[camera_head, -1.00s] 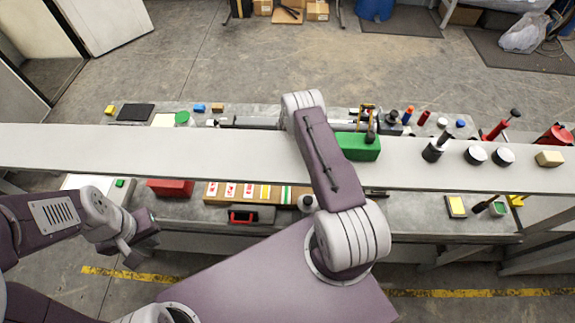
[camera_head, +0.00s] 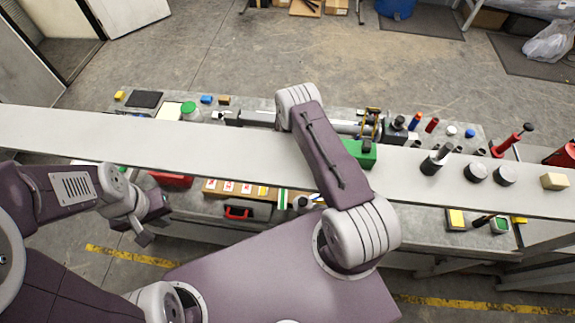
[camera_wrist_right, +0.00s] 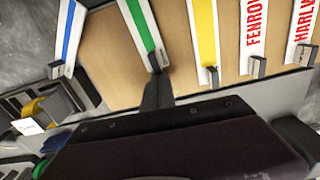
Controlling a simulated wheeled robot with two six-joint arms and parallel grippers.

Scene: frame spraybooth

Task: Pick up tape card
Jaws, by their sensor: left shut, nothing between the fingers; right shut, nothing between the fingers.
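Several white cards stand in a row on a brown board (camera_wrist_right: 107,45) in the right wrist view. I cannot tell which is the tape card. My right gripper (camera_wrist_right: 158,88) is shut and empty, its tips close to the lower end of the green-striped card; contact is unclear. In the head view the white shelf and my right arm hide it. My left gripper (camera_head: 143,232) is shut and empty at the left, before the bench.
A white overhead shelf (camera_head: 80,138) crosses above the bench, carrying a green box (camera_head: 364,157) and several dark cylinders. A red box (camera_head: 172,180) and a dark case with a red handle (camera_head: 240,211) lie near the bench's front. A yellow item (camera_wrist_right: 34,106) sits in a dark holder at left.

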